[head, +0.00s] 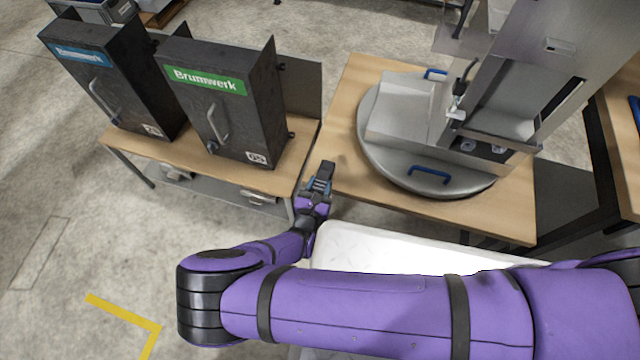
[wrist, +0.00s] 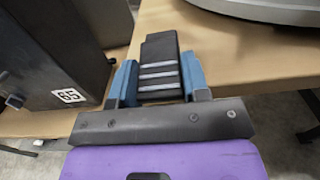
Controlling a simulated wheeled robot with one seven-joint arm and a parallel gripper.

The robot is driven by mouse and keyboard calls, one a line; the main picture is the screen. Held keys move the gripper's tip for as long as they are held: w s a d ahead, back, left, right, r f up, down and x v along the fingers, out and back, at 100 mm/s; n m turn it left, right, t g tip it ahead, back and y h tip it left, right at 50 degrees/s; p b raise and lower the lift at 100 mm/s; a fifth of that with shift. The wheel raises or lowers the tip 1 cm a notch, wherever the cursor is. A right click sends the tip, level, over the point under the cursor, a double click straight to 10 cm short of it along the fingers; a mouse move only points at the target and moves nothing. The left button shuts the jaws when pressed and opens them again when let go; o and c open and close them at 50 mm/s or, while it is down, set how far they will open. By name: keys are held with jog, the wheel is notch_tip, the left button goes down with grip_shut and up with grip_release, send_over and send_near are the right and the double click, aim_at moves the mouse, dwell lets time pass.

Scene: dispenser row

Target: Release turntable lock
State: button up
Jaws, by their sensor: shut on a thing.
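The turntable (head: 395,172) is a grey round disc with blue handles (head: 430,170) on a wooden table (head: 345,100). It carries a metal dispenser machine. Its rim (wrist: 265,10) also shows at the top right of the wrist view. My gripper (head: 320,184) is at the table's left front corner, apart from the disc. In the wrist view its blue fingers (wrist: 158,82) are shut on a black block (wrist: 159,50) with pale stripes. I cannot tell whether this block is the turntable lock or whether it is fixed to the table.
Two black boxes, one with a blue label (head: 80,56) and one with a green label (head: 209,80), stand on a wooden bench (head: 275,178) at left. A white surface (head: 370,250) lies in front of the table. The floor at lower left is free.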

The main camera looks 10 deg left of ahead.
aim_at(323, 173)
grip_shut()
jog(key=shift+r, duration=0.1)
jog(key=shift+r+g, duration=0.55)
jog(key=shift+g, duration=0.65)
jog(key=shift+w+r+g, duration=0.15)
jog(key=shift+r+g, duration=0.3)
jog(key=shift+g, duration=0.55)
jog(key=shift+w+r+g, duration=0.1)
jog(key=shift+r+g, duration=0.3)
jog(key=shift+g, duration=0.6)
jog(key=o, duration=0.9)
grip_release()
jog(key=shift+c, duration=0.2)
jog(key=shift+r, duration=0.1)
